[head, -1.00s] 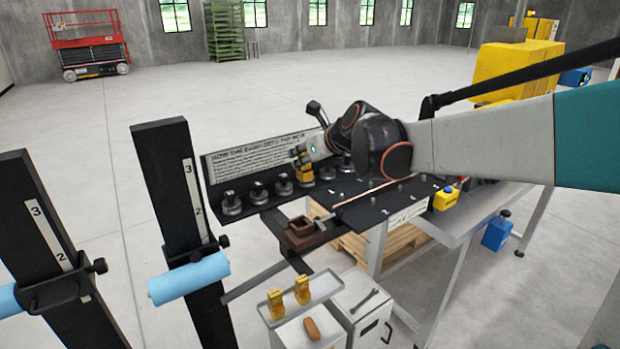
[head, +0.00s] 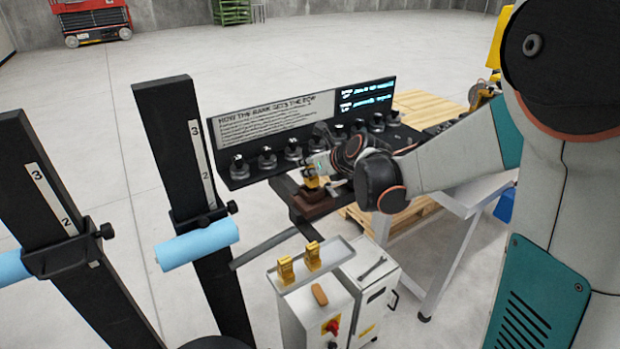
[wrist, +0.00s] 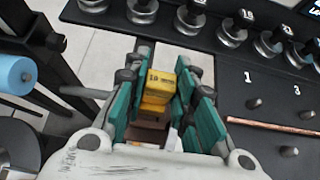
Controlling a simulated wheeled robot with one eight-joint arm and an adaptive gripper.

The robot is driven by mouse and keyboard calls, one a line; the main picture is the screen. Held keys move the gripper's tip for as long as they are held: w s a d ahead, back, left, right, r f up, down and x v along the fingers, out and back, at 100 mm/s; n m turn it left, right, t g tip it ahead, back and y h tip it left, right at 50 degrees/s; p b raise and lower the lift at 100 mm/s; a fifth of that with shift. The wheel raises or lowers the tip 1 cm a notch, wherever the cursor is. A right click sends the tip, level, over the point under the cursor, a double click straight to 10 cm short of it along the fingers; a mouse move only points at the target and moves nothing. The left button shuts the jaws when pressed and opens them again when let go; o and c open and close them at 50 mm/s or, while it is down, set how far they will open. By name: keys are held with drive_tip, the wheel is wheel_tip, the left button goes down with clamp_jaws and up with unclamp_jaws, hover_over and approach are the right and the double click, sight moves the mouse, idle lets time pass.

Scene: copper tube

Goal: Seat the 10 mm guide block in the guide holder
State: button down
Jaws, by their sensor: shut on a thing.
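The yellow 10 mm guide block (head: 311,178) is held in my gripper (head: 317,170), right over the brown guide holder (head: 313,206). In the wrist view the block (wrist: 160,84), marked 10, stands between the teal finger pads, and my gripper (wrist: 165,95) is shut on it. Part of the brown holder (wrist: 146,136) shows below the block in that view. The block's lower end is close to the holder's opening. I cannot tell whether it is inside the opening or just above it.
Two other yellow blocks (head: 286,270) (head: 313,255) stand on a grey tray (head: 338,252) in front. A copper tube (wrist: 270,128) lies on the bench at right.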

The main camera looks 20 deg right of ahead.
sight(313, 176)
drive_tip(key=shift+f+b, duration=0.35)
drive_tip(key=shift+f, duration=1.65)
drive_tip(key=shift+s+r, duration=0.1)
drive_tip(key=c, duration=1.3)
unclamp_jaws()
drive_tip(key=shift+c, duration=0.2)
drive_tip(key=shift+r, duration=0.1)
drive_tip(key=p+v, duration=0.1)
drive_tip(key=v, duration=1.1)
drive_tip(key=shift+p, duration=0.4)
